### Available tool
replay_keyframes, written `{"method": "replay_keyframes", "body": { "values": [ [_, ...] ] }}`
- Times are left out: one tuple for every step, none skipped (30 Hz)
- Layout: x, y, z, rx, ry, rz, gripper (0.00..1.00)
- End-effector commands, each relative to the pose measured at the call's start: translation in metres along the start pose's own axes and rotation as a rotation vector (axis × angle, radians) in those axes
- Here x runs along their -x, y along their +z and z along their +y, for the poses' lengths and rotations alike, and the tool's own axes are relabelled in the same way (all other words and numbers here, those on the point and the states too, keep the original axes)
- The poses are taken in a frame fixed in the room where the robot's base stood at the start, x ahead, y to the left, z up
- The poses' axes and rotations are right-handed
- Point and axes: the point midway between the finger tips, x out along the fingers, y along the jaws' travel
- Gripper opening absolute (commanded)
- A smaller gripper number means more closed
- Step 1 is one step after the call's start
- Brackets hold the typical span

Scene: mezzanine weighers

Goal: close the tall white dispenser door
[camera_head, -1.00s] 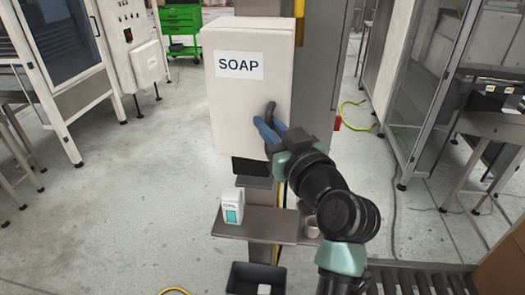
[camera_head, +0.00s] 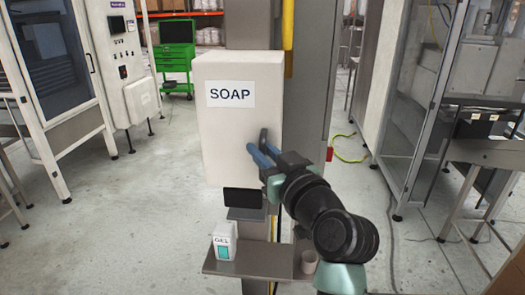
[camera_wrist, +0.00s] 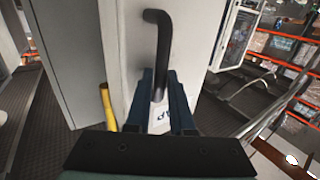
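The tall white dispenser door (camera_head: 220,140), labelled SOAP, faces me on a post, left of centre in the head view. Its black bar handle (camera_head: 264,136) is near the lower right edge. In the wrist view the white panel (camera_wrist: 189,35) stands behind the curved handle (camera_wrist: 160,50). My gripper (camera_head: 263,155) is at the handle, with its blue fingers (camera_wrist: 161,100) on either side of the bar and close against it. The fingers hide the handle's lower end. I cannot tell how far the door stands from its frame.
Below the dispenser, a grey shelf (camera_head: 255,265) holds a white GEL carton (camera_head: 224,241) and a small cup (camera_head: 309,262). A yellow pipe (camera_wrist: 107,105) runs near the panel. Glazed machines stand on both sides.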

Motion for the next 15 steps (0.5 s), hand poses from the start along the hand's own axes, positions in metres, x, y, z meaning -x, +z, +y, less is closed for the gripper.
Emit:
{"method": "replay_keyframes", "body": {
  "values": [
    [0.0,-0.001,0.002,0.001,0.005,0.003,0.3],
    [0.0,-0.001,0.002,0.001,0.005,0.003,0.3],
    [0.0,-0.001,0.002,0.001,0.005,0.004,0.3],
    [0.0,-0.001,0.002,0.001,0.005,0.004,0.3],
    [0.0,-0.001,0.002,0.001,0.005,0.004,0.3],
    [0.0,-0.001,0.002,0.001,0.006,0.004,0.3],
    [0.001,-0.001,0.002,0.001,0.006,0.004,0.3],
    [0.002,-0.001,0.002,0.001,0.006,0.005,0.3],
    [0.005,-0.001,0.002,0.002,0.007,0.005,0.3],
    [0.008,0.0,0.002,0.002,0.007,0.006,0.3],
    [0.011,0.0,0.002,0.002,0.006,0.005,0.3],
    [0.017,0.001,0.002,0.002,0.006,0.005,0.3],
    [0.022,0.001,0.002,0.001,0.007,0.005,0.3],
    [0.027,0.001,0.002,0.002,0.007,0.005,0.3],
    [0.036,0.002,0.002,0.002,0.008,0.005,0.3]
  ]
}}
